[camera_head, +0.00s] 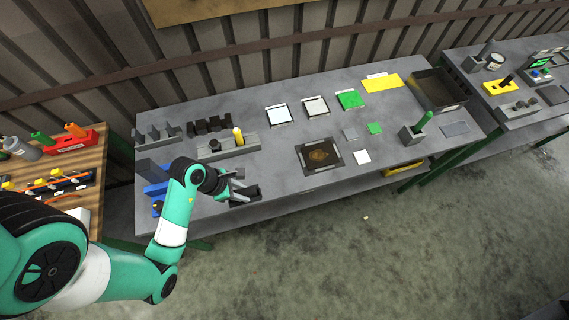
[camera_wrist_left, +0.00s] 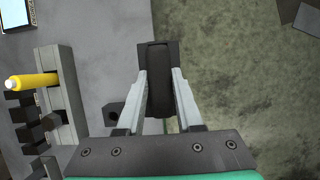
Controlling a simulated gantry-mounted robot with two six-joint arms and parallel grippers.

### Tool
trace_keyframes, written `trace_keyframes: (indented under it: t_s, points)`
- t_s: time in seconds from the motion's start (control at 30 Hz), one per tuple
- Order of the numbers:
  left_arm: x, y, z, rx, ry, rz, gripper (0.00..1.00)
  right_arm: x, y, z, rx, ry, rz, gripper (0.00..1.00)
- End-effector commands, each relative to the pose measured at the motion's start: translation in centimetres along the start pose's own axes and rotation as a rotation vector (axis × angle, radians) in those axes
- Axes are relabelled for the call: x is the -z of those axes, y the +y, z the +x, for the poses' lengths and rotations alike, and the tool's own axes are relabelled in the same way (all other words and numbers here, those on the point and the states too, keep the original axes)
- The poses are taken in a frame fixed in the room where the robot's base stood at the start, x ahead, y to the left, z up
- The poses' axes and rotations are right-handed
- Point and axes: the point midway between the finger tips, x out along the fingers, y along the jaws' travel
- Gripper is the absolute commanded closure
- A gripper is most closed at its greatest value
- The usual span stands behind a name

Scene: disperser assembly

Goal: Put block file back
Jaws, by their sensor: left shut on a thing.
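My left gripper (camera_head: 240,184) is at the front left edge of the grey workbench. It is shut on a dark block file (camera_wrist_left: 158,75), which shows between its two pale fingers in the left wrist view. In the head view the block file is mostly hidden by the fingers, and dark parts (camera_head: 245,194) show just beside them. A small dark block with a hole (camera_wrist_left: 113,113) lies left of the fingers in the wrist view. I cannot tell whether the block file touches the bench. My right gripper is not in view.
A grey rack (camera_head: 228,149) with a yellow-handled tool (camera_head: 238,136) stands behind the gripper. Dark notched holders (camera_head: 208,125) stand further back. Blue parts (camera_head: 155,178) lie to the left. A dark square plate (camera_head: 319,154) lies right of the gripper, with clear bench between.

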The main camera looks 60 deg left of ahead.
Motion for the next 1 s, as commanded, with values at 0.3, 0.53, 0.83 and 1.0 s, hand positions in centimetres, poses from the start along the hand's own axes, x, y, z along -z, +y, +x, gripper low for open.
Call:
trace_keyframes:
  t_s: [0.3, 0.53, 0.83, 1.0]
  points:
    - [0.4, 0.3, 1.3, -0.005, -0.003, -0.003, 1.0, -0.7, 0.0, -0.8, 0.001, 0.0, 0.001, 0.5]
    - [-1.7, 4.5, 5.0, -0.004, -0.003, -0.002, 1.0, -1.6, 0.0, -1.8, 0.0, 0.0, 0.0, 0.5]
    - [-3.2, 9.6, 11.6, -0.002, -0.001, -0.004, 1.0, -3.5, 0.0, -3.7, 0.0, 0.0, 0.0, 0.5]
    - [-3.5, 10.5, 12.8, -0.004, -0.003, -0.004, 1.0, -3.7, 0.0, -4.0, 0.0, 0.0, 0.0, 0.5]
